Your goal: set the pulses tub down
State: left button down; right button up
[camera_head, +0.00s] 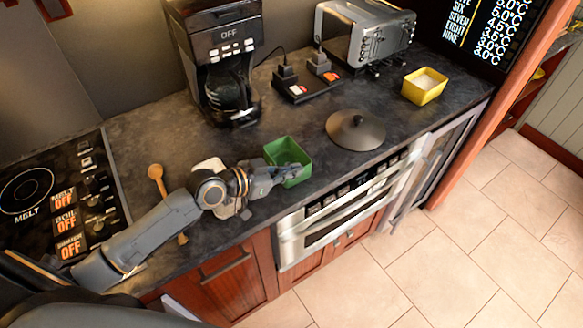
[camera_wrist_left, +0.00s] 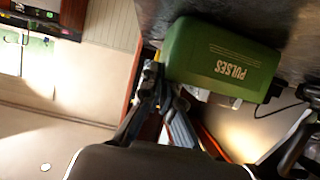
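The green pulses tub (camera_head: 289,153) is open-topped and upright near the counter's front edge in the head view. In the left wrist view the tub (camera_wrist_left: 222,62) appears upside down, with the word PULSES on its side. My left gripper (camera_head: 286,174) is at the tub's near side and looks closed on its wall near the rim. In the left wrist view its fingers (camera_wrist_left: 165,95) meet the tub at one corner. I cannot tell whether the tub's base touches the counter. My right gripper is not in view.
A dark round lid (camera_head: 355,132) lies right of the tub. A yellow tub (camera_head: 424,86), toaster (camera_head: 364,35), coffee maker (camera_head: 222,60) and a block with controls (camera_head: 306,84) stand behind. A wooden spoon (camera_head: 157,174) and hob (camera_head: 62,195) are left. Counter (camera_head: 240,145) is clear behind the tub.

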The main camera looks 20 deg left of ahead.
pick_arm(q)
jog(key=shift+f, duration=0.15)
jog(key=c, duration=1.5)
grip_release()
jog(key=shift+r, duration=0.25)
jog(key=shift+s+a, duration=0.25)
jog(key=shift+b+v, duration=1.25)
jog(key=shift+v, duration=4.35)
jog(key=shift+r, duration=0.15)
